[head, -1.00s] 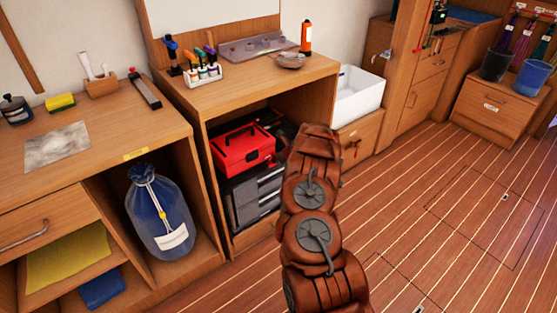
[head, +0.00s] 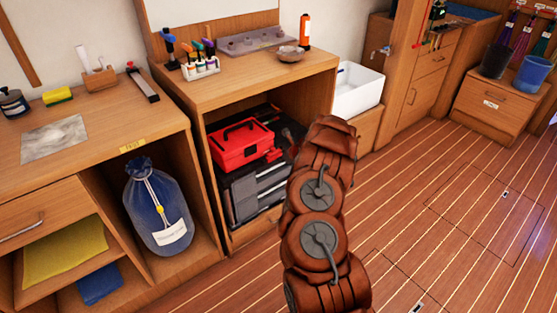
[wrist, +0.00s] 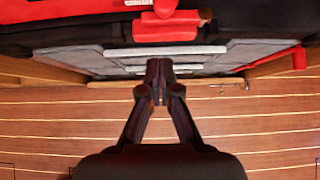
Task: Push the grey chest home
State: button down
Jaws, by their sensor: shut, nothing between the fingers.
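The grey chest (head: 258,193), with drawers in its front, sits in the open bay of the wooden cabinet (head: 243,90). A red toolbox (head: 242,144) rests on top of it. In the head view my arm covers the chest's right end and hides my gripper. In the wrist view my gripper (wrist: 159,66) is shut and empty, its fingertips together at the middle of the chest's front (wrist: 230,57). I cannot tell if they touch it. Red parts above the chest (wrist: 165,30) show at the top of the wrist view.
A blue bag (head: 158,215) stands in the bay to the left. A white basin (head: 358,90) sits right of the cabinet. The plank floor (head: 440,220) to the right is clear.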

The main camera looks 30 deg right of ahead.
jog(key=v, duration=0.9)
